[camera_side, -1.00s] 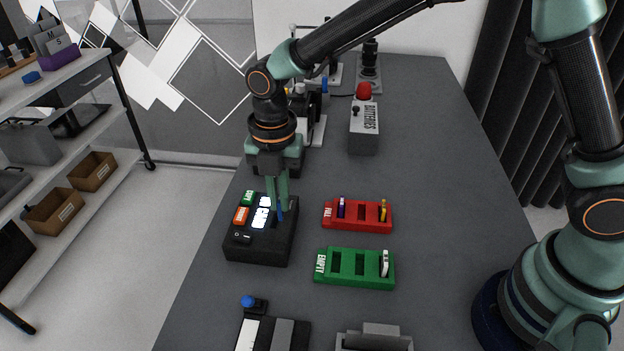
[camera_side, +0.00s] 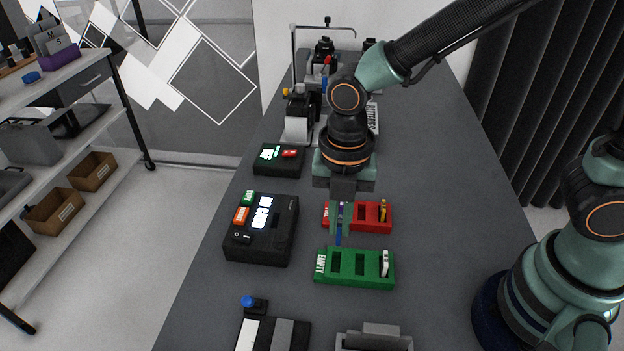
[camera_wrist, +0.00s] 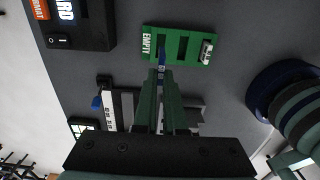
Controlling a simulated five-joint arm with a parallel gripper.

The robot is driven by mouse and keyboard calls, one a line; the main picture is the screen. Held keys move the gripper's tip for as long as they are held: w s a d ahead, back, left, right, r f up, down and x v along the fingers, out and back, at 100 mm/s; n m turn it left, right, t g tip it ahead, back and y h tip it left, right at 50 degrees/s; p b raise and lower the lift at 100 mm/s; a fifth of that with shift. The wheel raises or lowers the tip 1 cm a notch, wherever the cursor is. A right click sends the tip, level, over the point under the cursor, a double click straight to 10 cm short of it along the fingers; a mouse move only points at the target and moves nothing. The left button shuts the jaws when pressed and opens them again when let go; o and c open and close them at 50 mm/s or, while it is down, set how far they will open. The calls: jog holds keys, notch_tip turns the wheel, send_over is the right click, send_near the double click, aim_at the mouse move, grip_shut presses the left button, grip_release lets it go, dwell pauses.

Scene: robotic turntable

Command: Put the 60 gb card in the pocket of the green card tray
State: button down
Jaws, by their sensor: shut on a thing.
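The green card tray (camera_side: 347,281), labelled EMPTY, lies on the table with a white card (camera_side: 384,262) standing in its right pocket and its other pockets empty. My gripper (camera_side: 339,226) is shut on a blue card (camera_side: 338,239) and holds it above the table, just behind the tray's left part in the side view. In the wrist view the blue card (camera_wrist: 162,58) appears between my fingertips, over the tray's (camera_wrist: 152,58) left pocket area. I cannot read a capacity on the card.
A red tray (camera_side: 372,229) labelled FULL holds a purple and a yellow card behind the green one. A black card device (camera_side: 261,250) with a lit screen stands left. A grey holder (camera_side: 375,340) is at the front. Clear table lies right of the trays.

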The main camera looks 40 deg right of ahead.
aim_at(338, 243)
jog(key=shift+f, duration=0.15)
jog(key=shift+f, duration=2.75)
jog(key=shift+f, duration=1.5)
jog(key=c, duration=0.9)
grip_release()
notch_tip(338, 243, up, 12)
